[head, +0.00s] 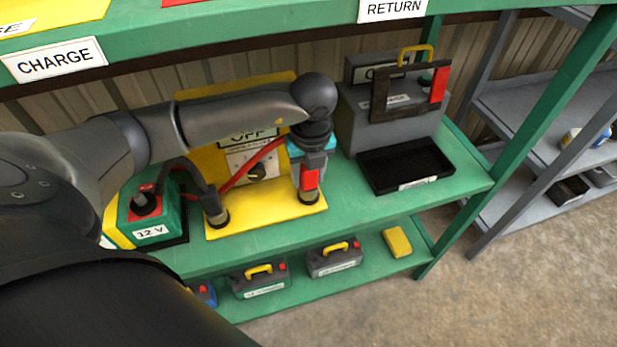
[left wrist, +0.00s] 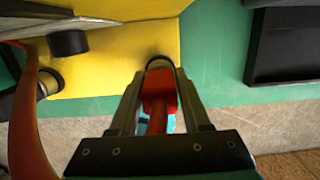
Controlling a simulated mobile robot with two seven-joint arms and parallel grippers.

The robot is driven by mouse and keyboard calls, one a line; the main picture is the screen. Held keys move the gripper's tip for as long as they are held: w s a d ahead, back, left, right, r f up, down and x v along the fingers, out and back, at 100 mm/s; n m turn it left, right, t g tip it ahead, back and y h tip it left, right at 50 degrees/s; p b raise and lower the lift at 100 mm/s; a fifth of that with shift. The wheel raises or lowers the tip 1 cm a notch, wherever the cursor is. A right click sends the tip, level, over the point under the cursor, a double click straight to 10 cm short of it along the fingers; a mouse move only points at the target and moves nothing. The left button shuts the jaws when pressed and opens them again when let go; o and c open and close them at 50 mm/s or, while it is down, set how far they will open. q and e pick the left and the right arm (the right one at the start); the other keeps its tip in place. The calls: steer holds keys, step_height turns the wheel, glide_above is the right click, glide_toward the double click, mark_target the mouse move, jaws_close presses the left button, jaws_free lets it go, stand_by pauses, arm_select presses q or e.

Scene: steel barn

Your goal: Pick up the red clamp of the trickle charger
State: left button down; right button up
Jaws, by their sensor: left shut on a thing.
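The trickle charger (head: 211,164) is a yellow unit with an OFF display and a dial, standing on the green bench; my left arm covers part of it. Its red clamp (head: 309,180) is between the fingers of my left gripper (head: 309,188), which points down and is shut on it. The left wrist view also shows the red clamp (left wrist: 159,88) between the two fingers. A dark round post (head: 309,198) is directly below the clamp; whether they touch I cannot tell. A red cable (head: 243,174) runs to the clamp. A black clamp (head: 212,203) stands at another post. My right gripper is out of view.
A 12 V battery (head: 152,228) stands left of the charger. A black tray (head: 402,178) and a grey case (head: 356,133) are to the right. The lower shelf holds batteries (head: 334,262) and a yellow block (head: 397,242). A green upper shelf edge (head: 250,38) crosses above.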

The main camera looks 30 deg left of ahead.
arm_select(q)
steer(key=shift+r, duration=0.15)
stand_by(0.3)
steer(key=shift+r, duration=0.2)
steer(key=shift+r+p, duration=0.4)
steer(key=shift+r, duration=0.2)
step_height(320, 180, up, 2)
steer(key=shift+w+r+p, duration=0.1)
steer(key=shift+p, duration=0.3)
steer(key=s+d+r+p, duration=0.2)
steer(key=s+d+p, duration=0.3)
steer(key=s+d, duration=0.6)
steer(key=d, duration=0.2)
steer(key=shift+s+d+r, duration=0.35)
steer(key=shift+s+d, duration=0.05)
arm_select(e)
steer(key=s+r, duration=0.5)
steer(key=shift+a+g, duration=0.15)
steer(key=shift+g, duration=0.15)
